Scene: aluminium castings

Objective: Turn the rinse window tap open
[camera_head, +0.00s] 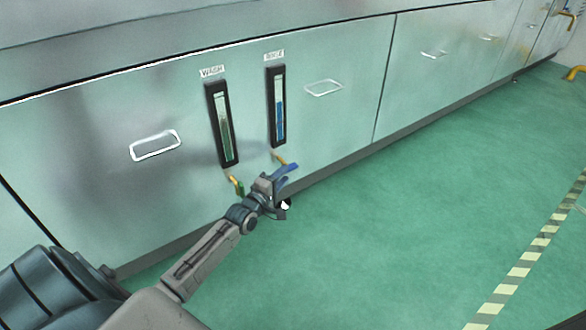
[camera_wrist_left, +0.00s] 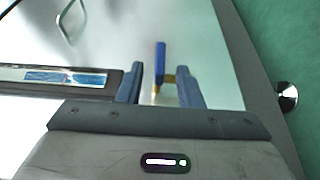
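The rinse window (camera_head: 277,105) is a dark-framed upright gauge with blue liquid on the pale cabinet front. Its brass tap (camera_head: 279,158) sits just below, partly hidden behind my left gripper (camera_head: 284,178). In the left wrist view the blue tap handle (camera_wrist_left: 160,63) and some brass show between the two fingers of my left gripper (camera_wrist_left: 160,84). The fingers are open, with a visible gap on each side of the handle. Whether the handle lies fully between the fingertips in depth, I cannot tell. My right gripper is not in view.
The wash window (camera_head: 222,123) with green liquid is to the left, with its brass and green tap (camera_head: 235,184) close to my left wrist. Recessed handles (camera_head: 155,145) mark the panels. The green floor (camera_head: 400,220) on the right is clear.

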